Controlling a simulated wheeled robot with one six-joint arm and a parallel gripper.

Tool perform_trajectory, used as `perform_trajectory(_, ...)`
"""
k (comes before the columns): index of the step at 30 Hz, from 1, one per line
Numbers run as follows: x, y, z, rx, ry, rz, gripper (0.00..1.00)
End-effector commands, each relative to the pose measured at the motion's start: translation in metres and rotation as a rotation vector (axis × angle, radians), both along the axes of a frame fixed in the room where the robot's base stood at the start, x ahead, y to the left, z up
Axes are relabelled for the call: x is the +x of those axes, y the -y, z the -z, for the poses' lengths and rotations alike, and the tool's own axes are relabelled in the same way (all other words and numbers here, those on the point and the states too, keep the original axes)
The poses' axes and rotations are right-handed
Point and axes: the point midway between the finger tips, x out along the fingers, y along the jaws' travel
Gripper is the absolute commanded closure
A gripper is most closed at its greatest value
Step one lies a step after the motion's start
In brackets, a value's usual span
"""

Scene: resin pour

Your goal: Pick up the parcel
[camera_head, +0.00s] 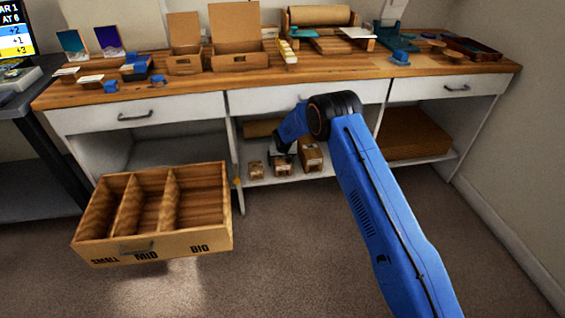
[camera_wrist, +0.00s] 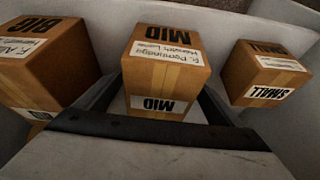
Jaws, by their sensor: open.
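Three cardboard parcels stand in a row on the white shelf under the worktop. The wrist view shows the MID parcel (camera_wrist: 165,65) in the centre, the BIG parcel (camera_wrist: 50,60) on the left and the SMALL parcel (camera_wrist: 265,72) on the right, each with a white label. My gripper (camera_wrist: 163,108) is open, its dark fingers at either side of the MID parcel's near end; whether they touch it I cannot tell. In the head view my gripper (camera_head: 281,153) hangs over the MID parcel and partly hides it, between the SMALL parcel (camera_head: 256,171) and the BIG parcel (camera_head: 312,159).
A wooden crate (camera_head: 165,250) with SMALL, MID and BIG compartments, all empty, is at the front left. The worktop (camera_head: 190,89) above the shelf holds several boxes and tools. A cabinet divider (camera_head: 237,160) stands left of the parcels.

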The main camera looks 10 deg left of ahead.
Motion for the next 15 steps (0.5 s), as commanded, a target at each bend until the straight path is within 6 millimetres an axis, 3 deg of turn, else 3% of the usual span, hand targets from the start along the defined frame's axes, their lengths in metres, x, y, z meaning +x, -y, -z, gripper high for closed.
perform_trajectory(8, 0.0005, -0.0020, 0.0052, 0.001, 0.002, 0.000, 0.12)
perform_trajectory(11, 0.0004, -0.0019, 0.0053, 0.001, 0.002, 0.000, 0.31)
perform_trajectory(15, 0.0005, -0.0018, 0.0053, 0.000, 0.002, 0.000, 0.64)
